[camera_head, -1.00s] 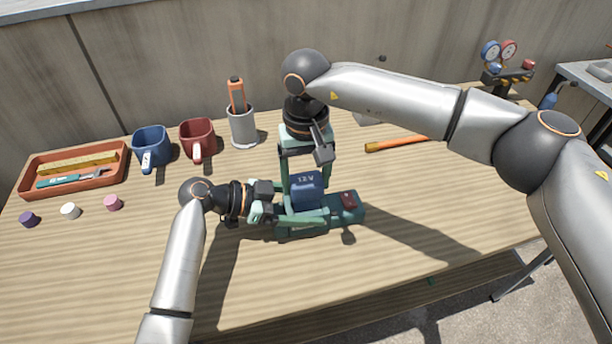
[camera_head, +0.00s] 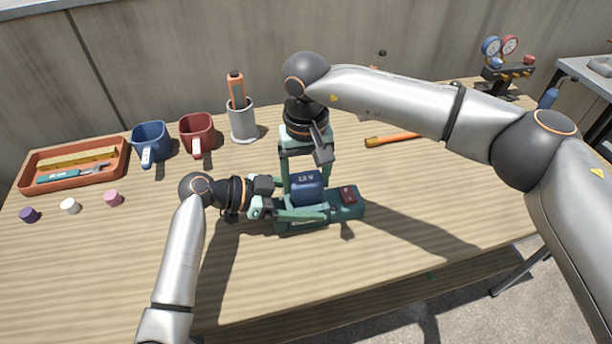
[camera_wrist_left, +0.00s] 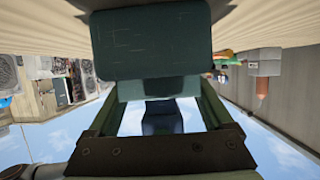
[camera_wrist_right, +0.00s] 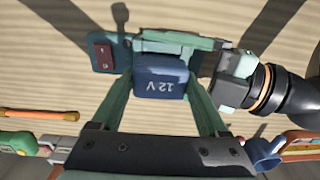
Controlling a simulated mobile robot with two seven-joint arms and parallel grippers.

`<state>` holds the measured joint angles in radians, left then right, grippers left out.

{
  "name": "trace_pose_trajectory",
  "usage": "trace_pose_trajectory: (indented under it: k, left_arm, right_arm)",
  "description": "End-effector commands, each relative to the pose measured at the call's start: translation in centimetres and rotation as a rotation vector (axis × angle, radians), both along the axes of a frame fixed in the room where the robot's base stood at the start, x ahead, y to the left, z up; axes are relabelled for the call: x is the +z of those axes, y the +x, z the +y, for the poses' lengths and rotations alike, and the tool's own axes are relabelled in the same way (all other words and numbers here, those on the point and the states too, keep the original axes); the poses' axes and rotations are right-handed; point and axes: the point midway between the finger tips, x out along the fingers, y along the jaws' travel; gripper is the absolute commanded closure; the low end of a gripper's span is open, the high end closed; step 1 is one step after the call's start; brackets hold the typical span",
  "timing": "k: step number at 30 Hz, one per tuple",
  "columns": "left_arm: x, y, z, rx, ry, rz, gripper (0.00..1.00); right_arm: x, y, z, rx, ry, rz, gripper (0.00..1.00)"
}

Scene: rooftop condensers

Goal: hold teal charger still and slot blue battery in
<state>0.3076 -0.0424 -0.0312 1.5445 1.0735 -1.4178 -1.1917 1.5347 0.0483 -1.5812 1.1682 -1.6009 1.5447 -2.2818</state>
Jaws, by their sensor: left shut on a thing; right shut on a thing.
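The teal charger (camera_head: 346,204) lies on the wooden table with a dark red patch on its right end. It also shows in the right wrist view (camera_wrist_right: 104,56). My left gripper (camera_head: 300,214) reaches in from the left and is shut on the charger. The blue battery (camera_head: 307,188), marked 12 V, sits upright at the charger's middle. It also shows in the right wrist view (camera_wrist_right: 160,78). My right gripper (camera_head: 306,178) comes from above and behind and is shut on the battery. The battery's lower end is hidden, so how deep it sits cannot be told.
A blue mug (camera_head: 150,143), a red mug (camera_head: 197,134) and a grey cup (camera_head: 242,122) holding an orange-handled tool stand behind left. An orange tray (camera_head: 121,166) is far left, near small caps (camera_head: 70,206). An orange-handled tool (camera_head: 393,139) lies behind right. The front table is clear.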

Motion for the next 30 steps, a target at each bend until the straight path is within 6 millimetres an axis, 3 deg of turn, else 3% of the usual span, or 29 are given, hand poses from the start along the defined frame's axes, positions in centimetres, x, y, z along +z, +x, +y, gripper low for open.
trace_pose_trajectory:
  k: [16, 17, 23, 30]
  left_arm:
    - [0.1, 0.0, 0.0, 0.001, -0.002, -0.001, 1.00]
    - [0.1, 0.0, 0.0, 0.001, -0.002, -0.001, 1.00]
    - [0.1, 0.0, 0.0, 0.001, -0.002, -0.001, 1.00]
    - [0.1, 0.0, 0.0, 0.001, -0.002, -0.001, 1.00]
  right_arm:
    - [-1.1, 0.0, 0.0, 0.000, 0.000, -0.001, 0.97]
    - [-1.1, 0.0, 0.0, 0.000, 0.000, -0.001, 0.22]
    - [-1.1, 0.0, 0.0, 0.000, 0.000, -0.001, 0.00]
    - [-1.1, 0.0, 0.0, 0.000, 0.000, 0.000, 0.00]
